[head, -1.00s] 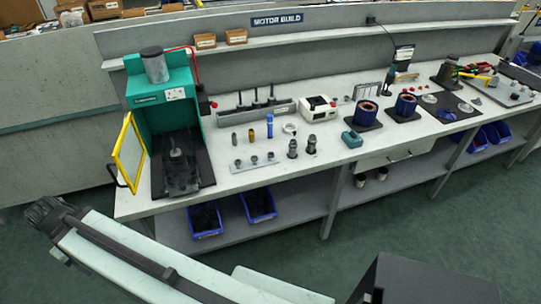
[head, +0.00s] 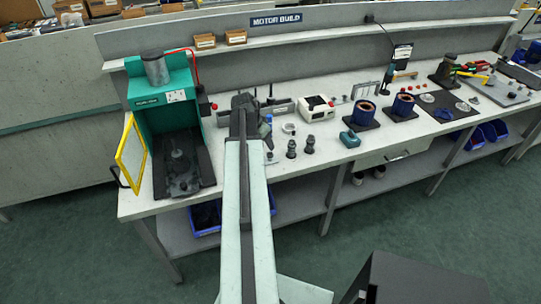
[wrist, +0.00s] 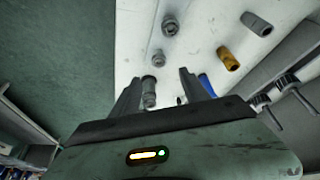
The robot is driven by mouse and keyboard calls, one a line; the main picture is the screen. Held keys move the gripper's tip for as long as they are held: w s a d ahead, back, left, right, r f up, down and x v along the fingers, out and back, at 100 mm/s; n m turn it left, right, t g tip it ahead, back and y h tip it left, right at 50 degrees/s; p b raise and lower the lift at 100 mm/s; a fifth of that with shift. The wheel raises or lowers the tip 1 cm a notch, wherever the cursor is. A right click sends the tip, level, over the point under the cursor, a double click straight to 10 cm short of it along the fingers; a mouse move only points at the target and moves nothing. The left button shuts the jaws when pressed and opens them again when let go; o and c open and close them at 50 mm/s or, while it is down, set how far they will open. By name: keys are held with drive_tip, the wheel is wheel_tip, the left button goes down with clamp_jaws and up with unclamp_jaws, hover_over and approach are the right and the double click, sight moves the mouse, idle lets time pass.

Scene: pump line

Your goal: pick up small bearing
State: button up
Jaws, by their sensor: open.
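In the wrist view my gripper (wrist: 162,82) is open, its two dark fingers pointing up the picture over the bench. A grey round part (wrist: 149,86) shows between the fingers, closer to the left one; I cannot tell whether it touches. Beyond the fingertips stand a small grey ring-like part (wrist: 158,58) and a larger grey ring-like part (wrist: 170,24). I cannot tell for sure which is the small bearing. In the head view my gripper (head: 242,101) is over the bench's left part and hides most of the row of small parts; one grey part (head: 270,158) shows right of my arm.
A brass sleeve (wrist: 228,59), a grey sleeve (wrist: 257,23) and a blue part (wrist: 206,85) lie to the right in the wrist view. A rack with posts (wrist: 285,80) is farther right. A green press (head: 150,100) with a yellow-framed door (head: 131,155) stands left. Two dark stepped parts (head: 300,147) stand right.

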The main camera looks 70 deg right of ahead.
sight(270, 155)
drive_tip(key=b+x, duration=0.4)
drive_tip(key=x, duration=0.1)
drive_tip(key=b+x, duration=0.3)
drive_tip(key=shift+w+a+f, duration=0.1)
drive_tip(key=shift+a, duration=0.25)
drive_tip(key=c, duration=1.1)
